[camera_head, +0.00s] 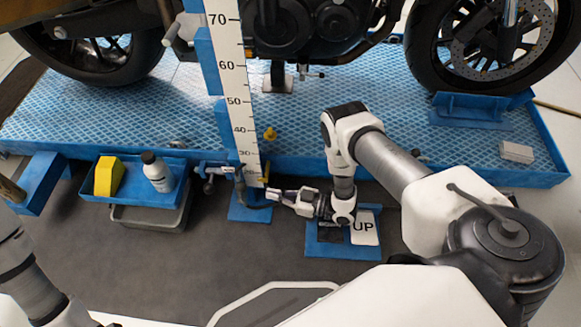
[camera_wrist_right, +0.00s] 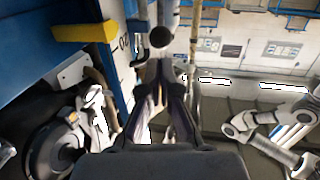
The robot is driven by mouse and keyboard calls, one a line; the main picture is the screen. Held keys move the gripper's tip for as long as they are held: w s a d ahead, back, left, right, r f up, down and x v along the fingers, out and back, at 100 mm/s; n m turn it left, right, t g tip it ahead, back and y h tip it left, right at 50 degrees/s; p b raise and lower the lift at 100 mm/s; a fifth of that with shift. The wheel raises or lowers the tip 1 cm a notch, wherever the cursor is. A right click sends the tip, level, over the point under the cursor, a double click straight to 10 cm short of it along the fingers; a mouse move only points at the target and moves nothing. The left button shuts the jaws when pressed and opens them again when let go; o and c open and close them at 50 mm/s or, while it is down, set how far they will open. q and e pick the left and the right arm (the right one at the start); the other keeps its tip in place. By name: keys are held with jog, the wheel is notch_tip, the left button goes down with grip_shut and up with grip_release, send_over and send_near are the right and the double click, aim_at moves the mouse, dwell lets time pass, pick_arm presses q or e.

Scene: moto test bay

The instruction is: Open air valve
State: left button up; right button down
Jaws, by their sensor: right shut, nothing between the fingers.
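The blue lift platform (camera_head: 90,100) carries a motorcycle. A blue tray (camera_head: 127,187) with a yellow block (camera_head: 107,176) and a white bottle (camera_head: 157,172) hangs left. A blue pedal box with an "UP" plate (camera_head: 364,228) lies under my right forearm.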

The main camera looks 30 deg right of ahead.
aim_at(245, 187)
jog(key=b+x, duration=0.2)
jog(key=x, duration=0.4)
jog(key=p, duration=0.1)
jog(key=a+r+p, duration=0.1)
jog(key=p, duration=0.1)
jog(key=shift+w+a+r+g+h, duration=0.1)
jog(key=shift+w+r+g+h, duration=0.1)
jog(key=shift+w+g+h, duration=0.15)
jog(key=shift+w+a+f, duration=0.1)
jog(key=shift+w+a, duration=0.1)
jog(key=shift+f, duration=0.15)
